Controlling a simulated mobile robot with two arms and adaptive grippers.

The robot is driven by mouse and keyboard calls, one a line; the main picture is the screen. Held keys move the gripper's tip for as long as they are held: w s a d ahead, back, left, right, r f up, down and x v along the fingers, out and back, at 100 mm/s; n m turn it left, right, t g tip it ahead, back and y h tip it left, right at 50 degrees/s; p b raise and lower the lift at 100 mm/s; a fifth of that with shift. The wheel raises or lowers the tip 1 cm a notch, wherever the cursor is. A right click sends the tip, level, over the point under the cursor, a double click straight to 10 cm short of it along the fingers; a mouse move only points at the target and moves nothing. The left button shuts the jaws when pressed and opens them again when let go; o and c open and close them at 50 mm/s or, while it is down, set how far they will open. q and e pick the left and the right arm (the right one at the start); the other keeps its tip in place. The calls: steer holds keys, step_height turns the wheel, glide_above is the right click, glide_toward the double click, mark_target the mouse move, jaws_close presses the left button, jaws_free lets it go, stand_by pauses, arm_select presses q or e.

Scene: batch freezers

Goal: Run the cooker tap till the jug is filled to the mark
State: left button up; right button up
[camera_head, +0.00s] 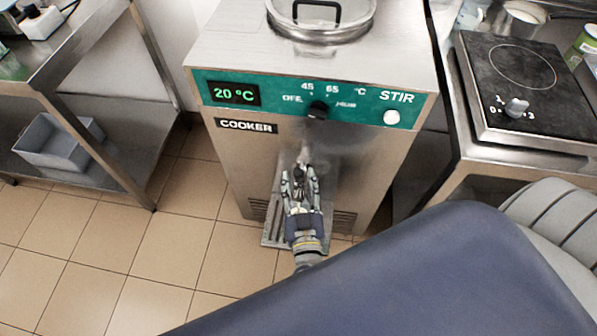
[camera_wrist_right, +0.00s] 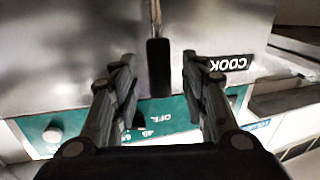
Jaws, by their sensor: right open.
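The steel cooker (camera_head: 290,60) stands in the middle of the head view, with its display reading 20 °C. Its tap (camera_head: 303,160) is low on the front, largely hidden by my right gripper (camera_head: 300,176). In the right wrist view the tap's black lever (camera_wrist_right: 158,68) hangs on a thin metal rod. The open fingers of my right gripper (camera_wrist_right: 159,62) stand on either side of the lever, with gaps on both sides. I cannot make out a jug or its mark in either view. My left gripper is not in view.
A slotted drip tray (camera_head: 270,237) juts from the cooker's foot. A steel table (camera_head: 85,40) with a grey bin (camera_head: 50,155) on its lower shelf stands left. A black hob (camera_head: 510,75) is on the right counter. Tiled floor is clear at front left.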

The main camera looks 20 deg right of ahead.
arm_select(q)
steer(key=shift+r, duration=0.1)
arm_select(e)
steer(key=shift+x, duration=1.4)
